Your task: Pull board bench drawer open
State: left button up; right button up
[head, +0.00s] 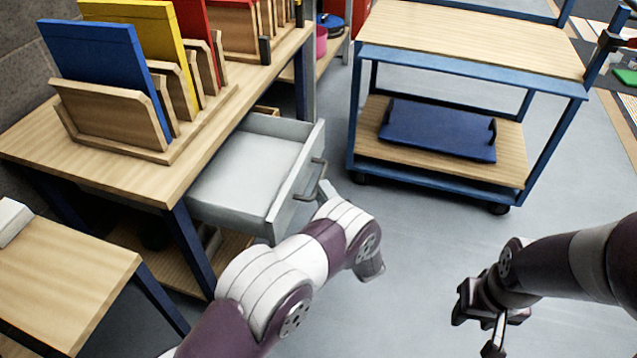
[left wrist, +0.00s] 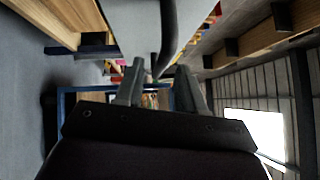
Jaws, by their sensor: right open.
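The board bench (head: 188,175) stands at the left with its grey drawer (head: 240,165) pulled well out, its empty inside showing. The bar handle (head: 314,180) is on the drawer's front. My left gripper (head: 328,190) is at the near end of the handle, partly hidden by its own wrist. In the left wrist view, the fingers (left wrist: 158,85) are spread, with the dark handle (left wrist: 167,40) reaching between their tips. A gap shows beside the handle, so the fingers look open. My right gripper (head: 484,325) is open and empty over the floor at the lower right.
A rack (head: 110,122) on the bench holds blue, yellow and red boards. A blue-framed cart (head: 470,68) with a blue tray (head: 438,130) on its lower shelf stands behind the drawer to the right. Another wooden table (head: 65,275) is at lower left. Floor between is clear.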

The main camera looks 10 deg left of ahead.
pick_arm(q)
jog(key=v, duration=0.8)
jog(key=shift+s+d+p, duration=0.2)
jog(key=shift+s+p, duration=0.05)
jog(key=shift+p, duration=0.2)
jog(key=shift+f, duration=0.15)
